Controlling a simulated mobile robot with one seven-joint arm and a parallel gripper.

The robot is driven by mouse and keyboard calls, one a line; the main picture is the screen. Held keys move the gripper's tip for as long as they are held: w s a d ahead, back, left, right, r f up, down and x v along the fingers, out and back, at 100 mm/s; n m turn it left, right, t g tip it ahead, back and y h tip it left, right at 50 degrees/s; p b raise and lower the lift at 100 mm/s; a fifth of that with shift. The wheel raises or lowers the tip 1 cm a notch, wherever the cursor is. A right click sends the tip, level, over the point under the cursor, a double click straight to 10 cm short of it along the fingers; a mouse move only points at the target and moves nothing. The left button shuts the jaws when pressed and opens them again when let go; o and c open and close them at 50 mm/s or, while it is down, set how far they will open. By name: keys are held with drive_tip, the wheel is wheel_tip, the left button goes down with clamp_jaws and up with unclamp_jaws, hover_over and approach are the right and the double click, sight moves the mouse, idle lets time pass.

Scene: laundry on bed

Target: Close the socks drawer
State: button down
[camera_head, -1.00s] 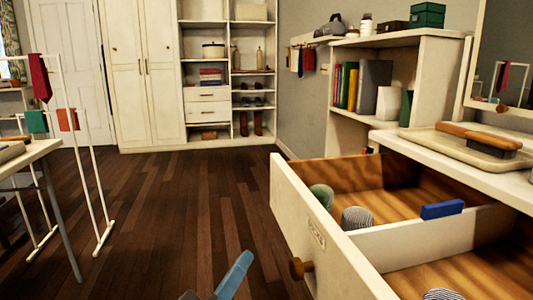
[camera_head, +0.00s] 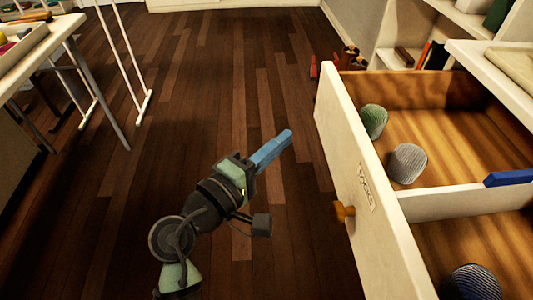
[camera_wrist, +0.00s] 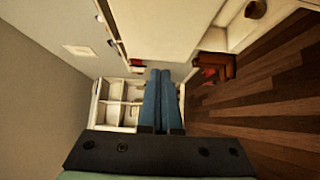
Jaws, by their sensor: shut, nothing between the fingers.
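The socks drawer (camera_head: 353,190) stands pulled out at the right in the head view. Its white front carries a label that reads "SOCKS" and a round wooden knob (camera_head: 343,211). Inside lie a green rolled sock (camera_head: 373,121), a grey striped one (camera_head: 407,163), a dark striped one (camera_head: 472,283) and a blue item (camera_head: 510,178). My gripper (camera_head: 288,135) is in front of the drawer, to the left of its front and apart from it. Its blue fingers are together and empty. They also show closed in the wrist view (camera_wrist: 159,85).
A white table (camera_head: 45,45) and a thin white rack (camera_head: 120,60) stand at the left. The dresser top (camera_head: 495,70) overhangs the drawer's back at the right. Dark wood floor (camera_head: 200,110) lies open between them. Red and dark items (camera_head: 330,65) sit near the shelf.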

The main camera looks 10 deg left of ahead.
sight(327, 119)
drive_tip(key=w+d, duration=0.2)
drive_tip(key=w+d+b, duration=0.1)
drive_tip(key=w+d, duration=0.1)
drive_tip(key=d, duration=0.1)
drive_tip(key=shift+w+d+b, duration=0.25)
drive_tip(key=shift+w+b, duration=0.05)
drive_tip(key=shift+w, duration=0.05)
